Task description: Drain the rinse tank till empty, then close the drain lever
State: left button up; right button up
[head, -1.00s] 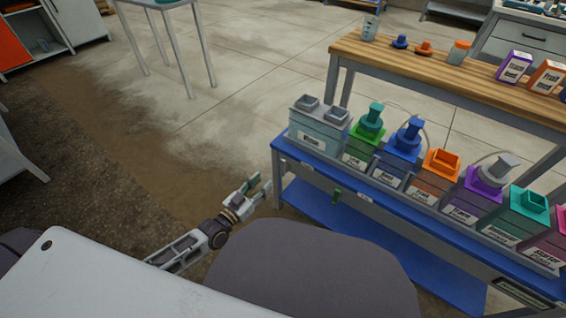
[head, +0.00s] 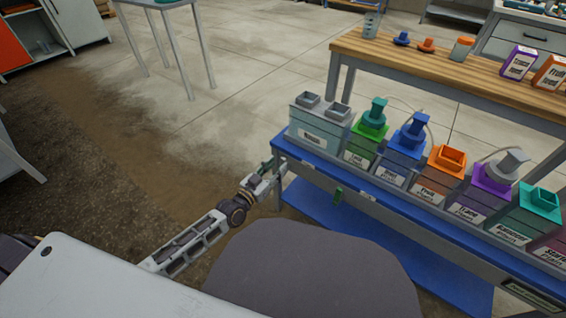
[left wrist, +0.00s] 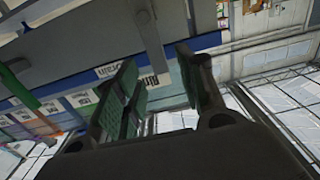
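The pale teal rinse tank (head: 310,128), with two square openings on top, stands at the left end of the blue-topped skid. I cannot tell its liquid level. My left gripper (head: 274,165) is at the skid's left end, below and left of the tank. In the left wrist view its green-padded fingers (left wrist: 160,85) stand apart with nothing clearly between them. A "Drain" label (left wrist: 112,70) shows beyond them. My right gripper is out of view.
Several coloured tanks, including a green one (head: 366,140) and a blue one (head: 404,155), line the skid to the right. A wooden bench (head: 430,75) stands behind. The skid's leg and lower blue shelf (head: 330,225) are close to my left gripper.

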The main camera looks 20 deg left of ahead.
aim_at(282, 161)
pick_arm(q)
jog(key=shift+b+x, duration=0.8)
jog(key=shift+x, duration=1.6)
jog(key=shift+c, duration=0.3)
grip_shut()
